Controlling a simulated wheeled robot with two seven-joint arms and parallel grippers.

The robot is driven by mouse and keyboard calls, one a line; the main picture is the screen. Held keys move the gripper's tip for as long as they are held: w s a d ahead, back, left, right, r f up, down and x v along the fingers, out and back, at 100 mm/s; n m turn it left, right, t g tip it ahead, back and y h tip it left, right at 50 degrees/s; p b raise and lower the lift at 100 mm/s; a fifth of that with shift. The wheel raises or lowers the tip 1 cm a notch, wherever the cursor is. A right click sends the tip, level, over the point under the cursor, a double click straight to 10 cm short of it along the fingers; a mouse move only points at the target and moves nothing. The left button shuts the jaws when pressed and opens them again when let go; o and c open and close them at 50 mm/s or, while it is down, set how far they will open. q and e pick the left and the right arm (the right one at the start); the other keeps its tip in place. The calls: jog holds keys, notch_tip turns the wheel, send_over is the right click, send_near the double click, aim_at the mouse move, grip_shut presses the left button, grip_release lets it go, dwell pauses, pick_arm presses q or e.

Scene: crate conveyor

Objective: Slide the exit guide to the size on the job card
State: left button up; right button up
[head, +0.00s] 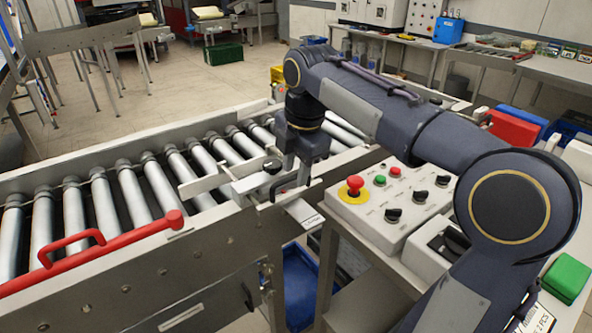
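The exit guide (206,184) is a pale metal bar with a bracket, lying across the right end of the roller conveyor. A dark round knob (272,165) sits on its bracket. A pale strip with small print (304,214) sticks out over the conveyor's front side; its marks are too small to read. My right gripper (290,188) points down at the bracket, close beside the knob. Its dark fingers overlap the bracket, so I cannot tell whether they grip it. A printed card (538,318) shows partly at the bottom right, behind my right arm; I cannot read its size. My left gripper is out of view.
The roller conveyor (128,198) is empty. A red bar (110,252) runs along its front edge. A control box (378,208) with a red emergency button and black knobs stands right of the gripper. A blue bin (300,285) sits below. A green block (567,277) lies at right.

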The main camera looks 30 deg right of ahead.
jog(key=shift+f, duration=0.1)
grip_shut()
jog(key=shift+s, duration=0.1)
jog(key=s, duration=1)
jog(key=shift+d+b, duration=0.3)
jog(key=shift+d, duration=0.15)
grip_release()
jog(key=shift+s, duration=0.2)
jog(key=shift+w, duration=0.1)
